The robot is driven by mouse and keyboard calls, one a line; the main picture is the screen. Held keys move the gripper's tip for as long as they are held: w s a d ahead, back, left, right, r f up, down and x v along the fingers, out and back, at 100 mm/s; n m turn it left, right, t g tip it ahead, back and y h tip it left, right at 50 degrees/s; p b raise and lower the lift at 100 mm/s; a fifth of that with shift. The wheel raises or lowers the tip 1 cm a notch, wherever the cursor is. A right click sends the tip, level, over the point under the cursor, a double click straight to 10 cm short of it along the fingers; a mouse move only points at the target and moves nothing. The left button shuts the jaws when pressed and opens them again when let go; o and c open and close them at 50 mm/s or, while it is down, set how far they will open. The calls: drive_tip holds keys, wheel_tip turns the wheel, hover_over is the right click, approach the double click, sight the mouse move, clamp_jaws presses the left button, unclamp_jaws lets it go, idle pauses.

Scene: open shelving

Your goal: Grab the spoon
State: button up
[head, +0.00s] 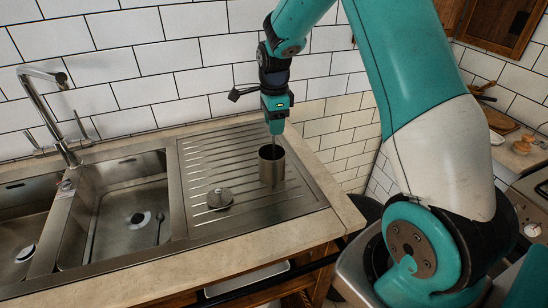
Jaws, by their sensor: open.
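A slim dark object that looks like a spoon (160,228) lies in the right sink basin, against its right side. My gripper (275,136) points down at the mouth of a metal cup (271,170) standing on the drainboard. The gripper is open. A thin, pale upright shape shows between the gripper and the cup's mouth; it is too small to tell whether it is a finger or a utensil handle. The inside of the cup is mostly hidden.
A round metal lid-like object (220,198) lies on the ribbed drainboard (213,157), left of the cup. The tap (48,118) rises behind the basins at the left. A tiled wall (170,55) stands close behind the counter (335,200).

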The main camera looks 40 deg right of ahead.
sight(274, 137)
wheel_tip(274, 137, down, 5)
drive_tip(key=shift+f+p, duration=0.1)
drive_tip(key=shift+p, duration=0.75)
clamp_jaws()
